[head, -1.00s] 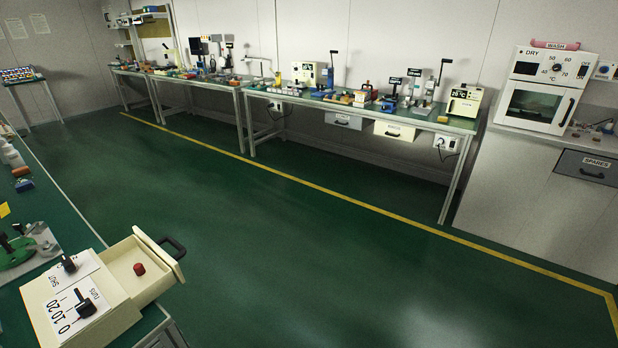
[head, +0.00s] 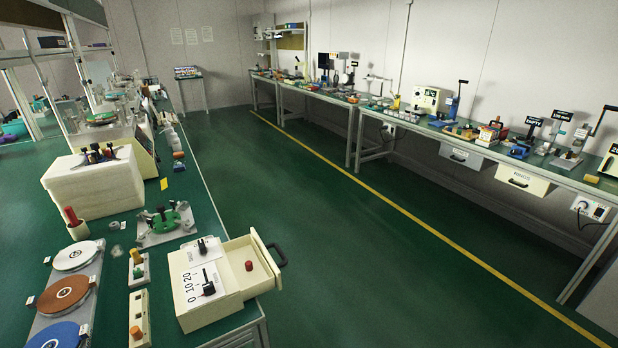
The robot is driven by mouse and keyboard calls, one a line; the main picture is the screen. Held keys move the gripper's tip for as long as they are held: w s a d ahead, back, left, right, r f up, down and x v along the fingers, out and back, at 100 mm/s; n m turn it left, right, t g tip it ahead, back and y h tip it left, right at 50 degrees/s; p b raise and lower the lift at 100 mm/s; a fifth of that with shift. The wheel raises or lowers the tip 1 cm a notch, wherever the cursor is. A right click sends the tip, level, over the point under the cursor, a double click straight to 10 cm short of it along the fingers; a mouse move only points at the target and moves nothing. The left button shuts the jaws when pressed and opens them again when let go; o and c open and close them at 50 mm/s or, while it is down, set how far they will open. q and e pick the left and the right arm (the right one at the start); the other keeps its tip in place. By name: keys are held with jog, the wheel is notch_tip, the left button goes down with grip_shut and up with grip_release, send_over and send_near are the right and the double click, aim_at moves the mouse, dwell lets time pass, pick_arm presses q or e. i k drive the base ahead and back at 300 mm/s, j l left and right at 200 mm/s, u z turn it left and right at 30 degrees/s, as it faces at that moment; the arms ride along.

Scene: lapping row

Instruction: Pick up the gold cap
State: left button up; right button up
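Neither of my grippers is in view. I cannot pick out a gold cap for certain. A small yellow-orange piece (head: 136,257) stands on a narrow pale block on the left bench, and an orange knob (head: 136,332) sits on a longer pale block nearer the front. Both are too small to identify. A dark red cylinder (head: 249,266) lies in the open drawer (head: 268,252) of a cream box (head: 198,314) at the bench's near end.
The left bench (head: 207,222) also carries white, brown and blue discs (head: 64,295), a green fixture (head: 166,218) and a white box (head: 95,184). A long bench (head: 470,142) with several devices lines the right wall. The green floor (head: 330,230) between them is clear.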

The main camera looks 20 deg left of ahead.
aim_at(134, 252)
jog(key=u, duration=2.05)
